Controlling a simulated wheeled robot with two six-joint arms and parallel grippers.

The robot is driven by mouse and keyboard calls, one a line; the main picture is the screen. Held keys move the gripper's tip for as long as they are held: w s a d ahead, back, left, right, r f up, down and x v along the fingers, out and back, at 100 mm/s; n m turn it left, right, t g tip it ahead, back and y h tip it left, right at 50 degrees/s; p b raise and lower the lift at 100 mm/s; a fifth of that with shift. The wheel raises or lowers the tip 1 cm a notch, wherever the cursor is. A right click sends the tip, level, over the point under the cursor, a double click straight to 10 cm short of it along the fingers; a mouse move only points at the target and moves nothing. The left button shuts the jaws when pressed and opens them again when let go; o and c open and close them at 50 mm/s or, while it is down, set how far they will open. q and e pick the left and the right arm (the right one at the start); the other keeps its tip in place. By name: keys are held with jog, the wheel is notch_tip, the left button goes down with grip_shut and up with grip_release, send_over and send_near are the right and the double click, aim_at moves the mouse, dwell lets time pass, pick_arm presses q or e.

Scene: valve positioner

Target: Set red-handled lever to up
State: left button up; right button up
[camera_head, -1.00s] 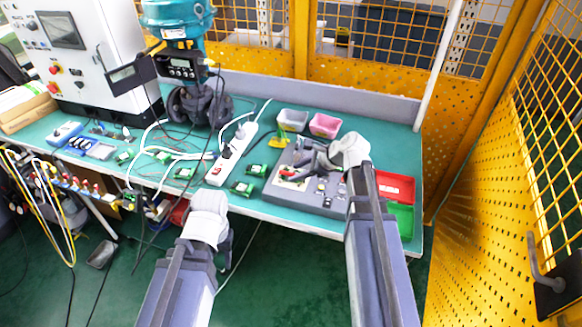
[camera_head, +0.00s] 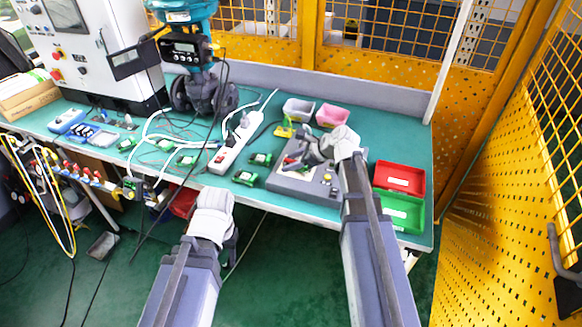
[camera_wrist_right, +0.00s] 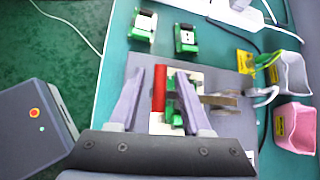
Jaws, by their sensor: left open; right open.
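The red-handled lever (camera_wrist_right: 159,88) shows in the right wrist view as a red bar standing on a white and green base. In the head view its red handle (camera_head: 291,160) shows only as a small patch beside my right gripper. My right gripper (camera_head: 299,158) is open over the grey panel (camera_head: 316,190). In the right wrist view the gripper's two fingers (camera_wrist_right: 158,90) stand apart, with the red handle between them and a gap beside it. My left gripper (camera_head: 230,250) hangs in front of the table edge, away from the panel; its fingers are largely hidden.
A metal lever-like part (camera_wrist_right: 220,100) lies just right of the right gripper's fingers. A white bin (camera_head: 297,109) and a pink bin (camera_head: 332,115) stand behind the panel. Red (camera_head: 400,179) and green (camera_head: 400,211) trays lie to its right. A power strip (camera_head: 236,143) lies left.

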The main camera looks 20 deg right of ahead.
jog(key=shift+c, duration=0.2)
grip_shut()
dwell(1.2)
